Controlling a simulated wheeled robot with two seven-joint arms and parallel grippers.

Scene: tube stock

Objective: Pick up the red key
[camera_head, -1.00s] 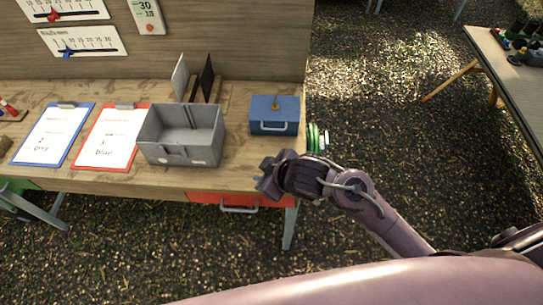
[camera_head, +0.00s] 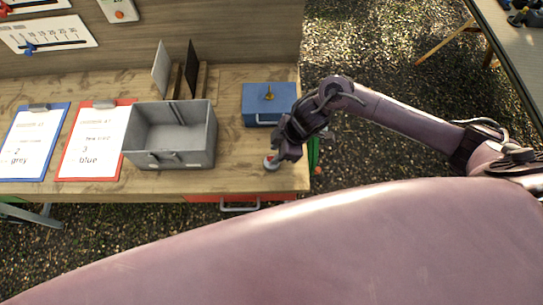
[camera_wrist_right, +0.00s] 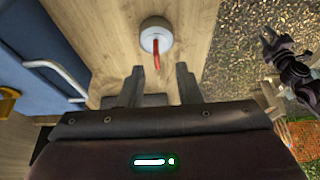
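The red key (camera_wrist_right: 156,57) points out from a round pale grey holder (camera_wrist_right: 155,36) on the wooden bench in the right wrist view. The holder (camera_head: 271,162) also shows in the head view near the bench's front edge, partly behind my right gripper (camera_head: 280,154). In the right wrist view my right gripper (camera_wrist_right: 162,80) is open, its two fingers spread either side of the key's line with nothing between the tips. A dark jointed part at the right of that view looks like my left gripper (camera_wrist_right: 270,42); its opening is unclear.
A blue box (camera_head: 268,103) with a handle stands behind the holder. A grey bin (camera_head: 183,158) and two clipboards, red (camera_head: 91,145) and blue (camera_head: 34,143), lie further left. A red drawer (camera_head: 213,198) is under the bench. Bare bench surrounds the holder.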

